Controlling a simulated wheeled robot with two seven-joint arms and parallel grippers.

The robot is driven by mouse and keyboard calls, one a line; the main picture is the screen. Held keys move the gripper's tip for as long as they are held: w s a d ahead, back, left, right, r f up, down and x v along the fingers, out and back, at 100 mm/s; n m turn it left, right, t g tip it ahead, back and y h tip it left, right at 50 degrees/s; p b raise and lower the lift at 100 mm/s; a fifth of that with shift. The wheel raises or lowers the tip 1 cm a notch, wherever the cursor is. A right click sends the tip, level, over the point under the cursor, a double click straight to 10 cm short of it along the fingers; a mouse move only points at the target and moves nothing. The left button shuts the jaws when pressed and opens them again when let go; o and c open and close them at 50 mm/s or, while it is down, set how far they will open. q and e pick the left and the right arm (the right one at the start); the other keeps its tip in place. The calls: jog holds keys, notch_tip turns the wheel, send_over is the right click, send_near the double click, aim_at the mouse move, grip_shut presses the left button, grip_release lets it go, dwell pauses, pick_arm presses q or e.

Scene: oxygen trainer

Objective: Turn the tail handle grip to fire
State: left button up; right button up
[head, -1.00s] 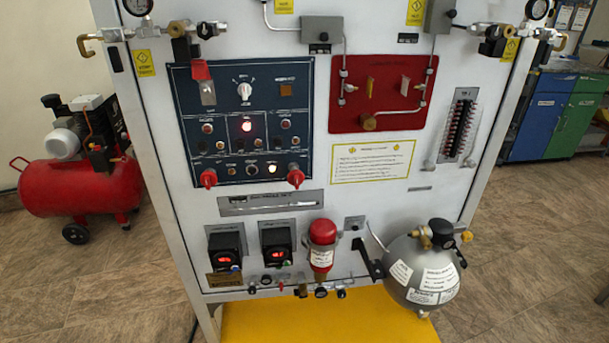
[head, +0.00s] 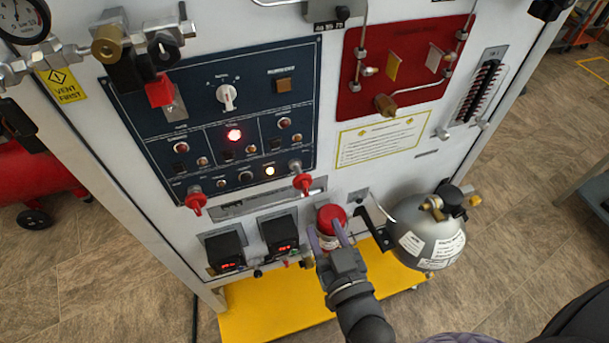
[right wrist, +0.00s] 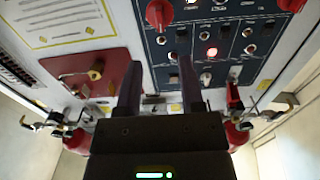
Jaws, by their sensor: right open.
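Two red handle grips stick out from the lower edge of the dark blue control panel (head: 215,110): a left one (head: 196,201) and a right one (head: 302,183). I cannot read which is labelled tail. My right gripper (head: 328,239) is open and empty, below the right grip and apart from it. In the head view its fingers overlap the red-topped cylinder (head: 331,216); I cannot tell whether they touch it. In the upside-down right wrist view, a red grip (right wrist: 160,14) shows at the top, past the gap between the fingers (right wrist: 159,68). My left gripper is out of view.
Two black gauges with red digits (head: 226,250) sit left of the cylinder. A grey tank (head: 432,235) sticks out at the lower right. A yellow base plate (head: 265,303) lies below. A red panel (head: 410,62) is at upper right. Floor is free in front.

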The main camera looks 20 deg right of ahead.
aim_at(307, 191)
jog(key=w+b, duration=0.1)
jog(key=w, duration=0.7)
jog(key=shift+w+a+f, duration=0.1)
jog(key=shift+w+a, duration=0.05)
jog(key=shift+w, duration=0.05)
jog(key=shift+c, duration=0.2)
grip_shut()
